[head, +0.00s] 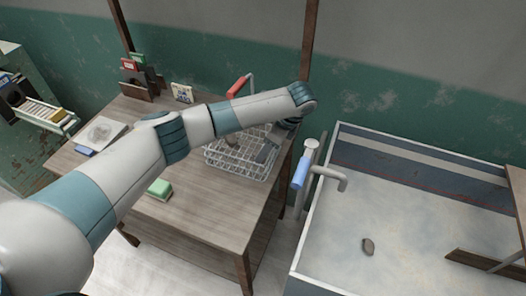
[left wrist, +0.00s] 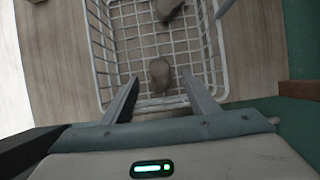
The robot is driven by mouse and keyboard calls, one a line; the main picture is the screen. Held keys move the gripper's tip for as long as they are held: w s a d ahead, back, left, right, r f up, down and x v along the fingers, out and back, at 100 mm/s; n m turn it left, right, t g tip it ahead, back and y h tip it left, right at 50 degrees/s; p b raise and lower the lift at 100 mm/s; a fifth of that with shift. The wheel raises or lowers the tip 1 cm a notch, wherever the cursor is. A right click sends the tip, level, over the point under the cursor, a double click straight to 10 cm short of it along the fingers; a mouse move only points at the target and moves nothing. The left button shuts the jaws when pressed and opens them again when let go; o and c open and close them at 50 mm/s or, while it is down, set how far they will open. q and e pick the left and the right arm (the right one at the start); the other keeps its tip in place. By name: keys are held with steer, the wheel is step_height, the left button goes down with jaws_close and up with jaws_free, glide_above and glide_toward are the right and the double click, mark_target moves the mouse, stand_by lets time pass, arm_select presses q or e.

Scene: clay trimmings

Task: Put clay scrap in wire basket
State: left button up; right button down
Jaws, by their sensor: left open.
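The white wire basket (head: 232,164) stands at the right end of the wooden table. My left gripper (head: 268,150) points down at the basket's right part, partly hidden by my arm. In the left wrist view its fingers (left wrist: 160,80) are open and spread over the basket (left wrist: 213,45). One brown-grey clay scrap (left wrist: 160,70) shows between the fingertips, against the basket's wire floor. Another clay scrap (left wrist: 168,9) lies farther up in the basket. One more clay scrap (head: 368,247) lies on the floor of the large pale basin. My right gripper is not in view.
A red-handled thing (head: 238,86) stands behind the basket. A grey pipe with a blue handle (head: 301,172) rises between table and basin (head: 315,225). A green-topped sponge (head: 159,188) lies near the table's front edge. A wooden board (head: 485,262) lies at the basin's right.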

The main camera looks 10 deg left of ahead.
arm_select(q)
steer(key=b+v, duration=0.1)
steer(key=v, duration=0.8)
stand_by(0.3)
